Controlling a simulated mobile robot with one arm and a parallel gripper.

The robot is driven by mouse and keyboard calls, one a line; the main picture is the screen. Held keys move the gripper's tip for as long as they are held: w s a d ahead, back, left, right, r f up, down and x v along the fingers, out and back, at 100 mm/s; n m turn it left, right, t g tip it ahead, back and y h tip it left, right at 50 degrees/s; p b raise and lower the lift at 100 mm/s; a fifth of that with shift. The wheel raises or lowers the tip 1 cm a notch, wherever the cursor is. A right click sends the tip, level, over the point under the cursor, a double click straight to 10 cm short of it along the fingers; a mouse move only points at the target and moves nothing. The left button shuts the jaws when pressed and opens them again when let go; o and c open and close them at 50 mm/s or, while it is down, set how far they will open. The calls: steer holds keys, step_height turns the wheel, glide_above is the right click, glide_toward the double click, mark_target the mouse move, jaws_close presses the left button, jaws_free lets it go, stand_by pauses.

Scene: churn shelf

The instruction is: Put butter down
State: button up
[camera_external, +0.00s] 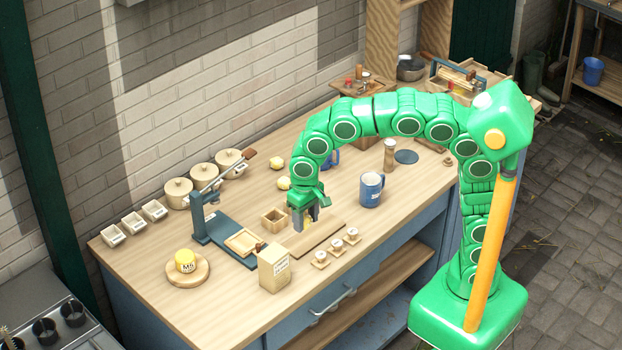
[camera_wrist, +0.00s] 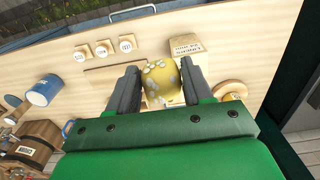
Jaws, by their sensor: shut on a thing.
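The butter is a yellow lump with pale patches (camera_wrist: 161,82), seen between my fingers in the wrist view. My gripper (camera_external: 305,222) is shut on it, one dark finger on each side. In the external view only a small yellow bit of the butter (camera_external: 308,224) shows beside the fingers. My gripper points down over the back left part of a flat wooden board (camera_external: 318,243) on the bench. I cannot tell whether the butter touches the board. The butter's underside is hidden.
A small open wooden box (camera_external: 273,221) stands just left of my gripper, and a blue-based press (camera_external: 228,240) beyond it. A labelled carton (camera_external: 273,268) and three small round-topped pieces (camera_external: 337,247) stand in front. A blue mug (camera_external: 371,191) is to the right.

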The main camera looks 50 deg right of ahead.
mark_target(275, 254)
steer(key=w+a+f, duration=0.1)
steer(key=f, duration=0.1)
steer(key=w+a+f, duration=0.3)
steer(key=w+f, duration=0.1)
steer(key=shift+w+a, duration=0.25)
steer(key=shift+w+a+f, duration=0.5)
steer(key=shift+w+f, duration=0.1)
steer(key=shift+f, duration=1.7)
steer(key=o, duration=1)
steer(key=shift+f, duration=0.15)
steer(key=shift+o, duration=0.2)
step_height(275, 254, up, 12)
